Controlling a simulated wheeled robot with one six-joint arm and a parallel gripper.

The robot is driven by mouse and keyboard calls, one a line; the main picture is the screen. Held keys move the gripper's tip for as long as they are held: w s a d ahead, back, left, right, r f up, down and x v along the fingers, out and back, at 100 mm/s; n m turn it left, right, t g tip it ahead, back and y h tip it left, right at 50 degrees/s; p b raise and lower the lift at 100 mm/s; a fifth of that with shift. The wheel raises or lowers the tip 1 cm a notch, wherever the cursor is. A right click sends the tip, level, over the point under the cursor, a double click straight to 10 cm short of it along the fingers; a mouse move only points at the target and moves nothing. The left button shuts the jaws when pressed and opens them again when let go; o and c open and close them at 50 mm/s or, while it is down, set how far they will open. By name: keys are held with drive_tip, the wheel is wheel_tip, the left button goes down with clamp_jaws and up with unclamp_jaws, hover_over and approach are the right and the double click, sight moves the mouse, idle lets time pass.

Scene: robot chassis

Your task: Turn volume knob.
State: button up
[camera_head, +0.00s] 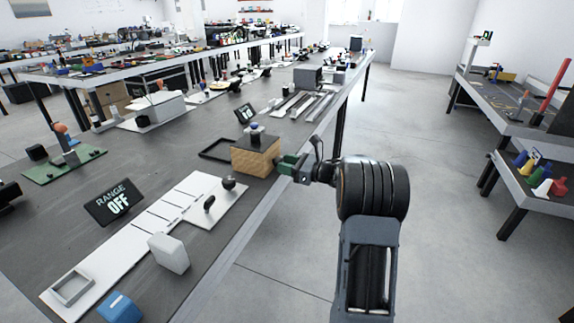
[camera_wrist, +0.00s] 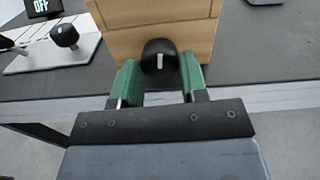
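A wooden box (camera_head: 255,158) with a dark top stands at the table's right edge. In the wrist view, its pale wooden front (camera_wrist: 190,45) carries a round black knob (camera_wrist: 158,56) with a short upright white mark. My gripper (camera_head: 287,163) is level with the box front. In the wrist view, its two green fingers (camera_wrist: 160,62) are apart, one on each side of the knob. The fingertips reach up beside the knob, with little or no gap; I cannot tell whether they touch it. The knob is hidden in the head view.
A black display (camera_head: 113,203) reading "RANGE OFF" and a white panel (camera_head: 190,207) with black knobs lie nearer on the table. A black frame (camera_head: 217,149) lies left of the box. Metal rails (camera_head: 310,106) lie farther back.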

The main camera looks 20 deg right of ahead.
drive_tip(key=c, duration=0.4)
drive_tip(key=shift+m, duration=0.3)
drive_tip(key=shift+m+b, duration=1.2)
drive_tip(key=shift+m, duration=1.4)
drive_tip(key=o, duration=0.9)
